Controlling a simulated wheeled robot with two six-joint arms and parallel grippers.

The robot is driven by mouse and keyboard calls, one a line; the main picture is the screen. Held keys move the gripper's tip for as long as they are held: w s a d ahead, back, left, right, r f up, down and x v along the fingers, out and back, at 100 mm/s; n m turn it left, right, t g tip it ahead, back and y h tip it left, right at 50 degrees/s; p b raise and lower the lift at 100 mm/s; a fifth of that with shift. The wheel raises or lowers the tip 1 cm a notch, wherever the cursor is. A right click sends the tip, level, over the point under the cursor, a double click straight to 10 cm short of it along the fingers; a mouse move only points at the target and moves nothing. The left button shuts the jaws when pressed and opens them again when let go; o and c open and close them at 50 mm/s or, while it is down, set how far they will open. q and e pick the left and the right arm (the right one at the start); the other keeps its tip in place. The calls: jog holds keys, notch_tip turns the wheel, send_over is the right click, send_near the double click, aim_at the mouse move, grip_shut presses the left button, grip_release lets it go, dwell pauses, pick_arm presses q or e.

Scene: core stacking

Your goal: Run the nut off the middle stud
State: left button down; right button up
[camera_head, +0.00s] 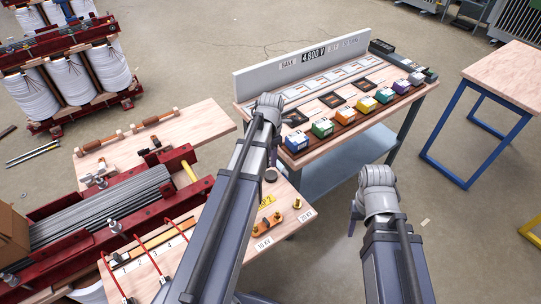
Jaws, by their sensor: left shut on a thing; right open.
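A terminal board corner (294,225) lies below the centre, labelled 10 KV and 20 KV. It carries brass studs. The middle stud (278,216) and the one left of it rise at the ends of an orange link bar (267,228). The third stud (298,204) stands apart to the right. I cannot make out which studs carry nuts. My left gripper (274,157) is beyond the studs, mostly behind my own forearm. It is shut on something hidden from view. My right gripper (354,218) is open, right of the board and over the floor, partly hidden by its wrist.
A red-framed core (110,205) with grey sheets fills the left. A bench (398,118) with coloured blocks stands beyond. A wooden table (510,72) is at the right. Open floor lies between.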

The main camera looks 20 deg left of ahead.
aim_at(271, 175)
pick_arm(q)
jog(key=shift+f, duration=0.1)
notch_tip(271, 175, down, 6)
jog(key=b, duration=0.6)
jog(key=shift+f+b, duration=0.2)
jog(key=shift+b, duration=0.1)
jog(key=shift+c, duration=2.2)
grip_release()
jog(key=shift+r, duration=0.1)
notch_tip(271, 175, up, 8)
jog(key=p, duration=0.8)
jog(key=shift+f, duration=0.2)
